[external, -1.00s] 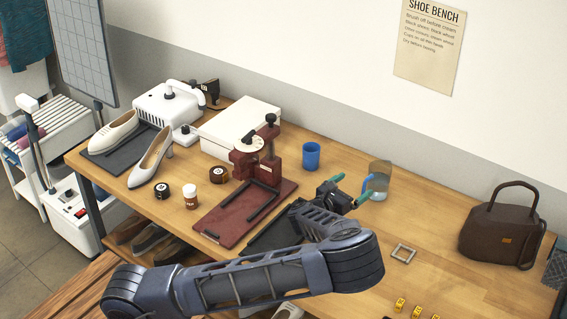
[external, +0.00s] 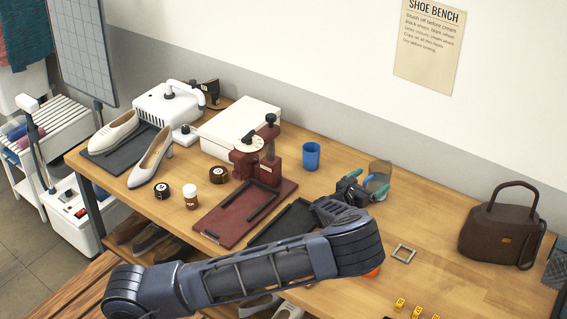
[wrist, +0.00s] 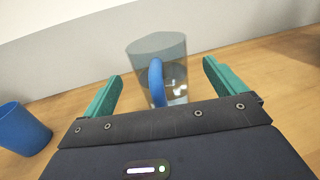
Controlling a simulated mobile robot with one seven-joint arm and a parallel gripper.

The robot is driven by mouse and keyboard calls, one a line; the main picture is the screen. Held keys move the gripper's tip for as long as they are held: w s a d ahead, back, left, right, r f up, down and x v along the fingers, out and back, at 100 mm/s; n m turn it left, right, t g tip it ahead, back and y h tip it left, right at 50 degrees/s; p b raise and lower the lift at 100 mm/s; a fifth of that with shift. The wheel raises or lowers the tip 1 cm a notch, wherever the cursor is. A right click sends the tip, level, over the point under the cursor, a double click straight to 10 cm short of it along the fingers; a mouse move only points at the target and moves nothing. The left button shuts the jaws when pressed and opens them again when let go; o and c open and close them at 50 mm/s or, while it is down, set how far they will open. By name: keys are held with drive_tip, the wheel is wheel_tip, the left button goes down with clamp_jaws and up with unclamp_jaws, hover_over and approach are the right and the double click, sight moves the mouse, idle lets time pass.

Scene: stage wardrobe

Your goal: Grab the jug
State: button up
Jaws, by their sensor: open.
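The jug (external: 379,169) is a clear, smoky vessel with a blue handle and what looks like clear liquid inside. It stands upright on the bench near the wall. In the wrist view the jug (wrist: 172,68) stands between and just beyond my green fingertips, its blue handle (wrist: 156,82) facing me. My gripper (external: 376,186) is open and empty, at the near side of the jug. It also shows in the wrist view (wrist: 160,85), one finger on each side of the handle. The jug's lower part is partly hidden by the gripper.
A blue cup (external: 311,156) stands left of the jug, also seen in the wrist view (wrist: 22,129). A dark red press (external: 262,165) is farther left. A metal square frame (external: 403,254) and a brown handbag (external: 500,232) are to the right. Bench between jug and handbag is clear.

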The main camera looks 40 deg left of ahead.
drive_tip(key=shift+w+d, duration=0.25)
drive_tip(key=shift+w, duration=0.8)
drive_tip(key=c, duration=1.3)
drive_tip(key=shift+r, duration=0.25)
drive_tip(key=shift+r, duration=9.5)
